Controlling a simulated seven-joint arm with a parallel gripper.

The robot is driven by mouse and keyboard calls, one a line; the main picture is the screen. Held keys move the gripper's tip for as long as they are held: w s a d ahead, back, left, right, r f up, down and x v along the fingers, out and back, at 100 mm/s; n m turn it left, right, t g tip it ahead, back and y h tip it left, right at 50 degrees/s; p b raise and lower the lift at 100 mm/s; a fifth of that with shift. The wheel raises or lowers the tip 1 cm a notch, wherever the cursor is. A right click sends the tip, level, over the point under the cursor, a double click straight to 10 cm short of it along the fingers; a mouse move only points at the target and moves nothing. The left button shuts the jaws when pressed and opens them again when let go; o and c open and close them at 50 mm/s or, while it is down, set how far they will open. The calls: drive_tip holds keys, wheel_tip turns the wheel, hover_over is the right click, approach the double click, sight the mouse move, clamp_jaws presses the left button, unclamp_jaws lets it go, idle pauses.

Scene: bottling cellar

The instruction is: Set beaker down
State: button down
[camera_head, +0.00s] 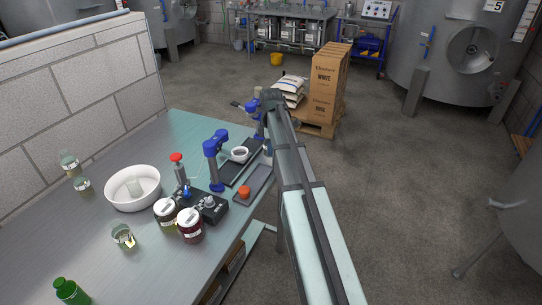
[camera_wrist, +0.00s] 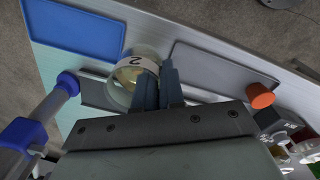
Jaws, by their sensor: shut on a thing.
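In the wrist view my gripper (camera_wrist: 159,82) is shut on the wall of a clear beaker (camera_wrist: 122,93) with a white band marked 2. The beaker is over a dark grey strip, between a blue tray and a grey tray. I cannot tell whether its base touches the surface. In the head view my arm hides the gripper and I cannot make out the held beaker. A white ring-shaped piece (camera_head: 240,154) shows there beside a blue stand; I cannot tell what it is.
The blue tray (camera_wrist: 75,28) is bare. The grey tray (camera_wrist: 215,65) has an orange-topped item (camera_wrist: 260,95) at its end. A blue stand (camera_wrist: 22,134) is close at left. On the bench stand a white bowl (camera_head: 132,202), jars (camera_head: 190,229) and a red-topped bottle (camera_head: 178,168).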

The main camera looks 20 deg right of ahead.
drive_tip(key=shift+f, duration=1.65)
drive_tip(key=shift+f, duration=0.1)
drive_tip(key=c, duration=1.2)
unclamp_jaws()
drive_tip(key=shift+c, duration=0.2)
drive_tip(key=r, duration=1.2)
drive_tip(key=shift+s+r, duration=0.1)
drive_tip(key=shift+s, duration=0.1)
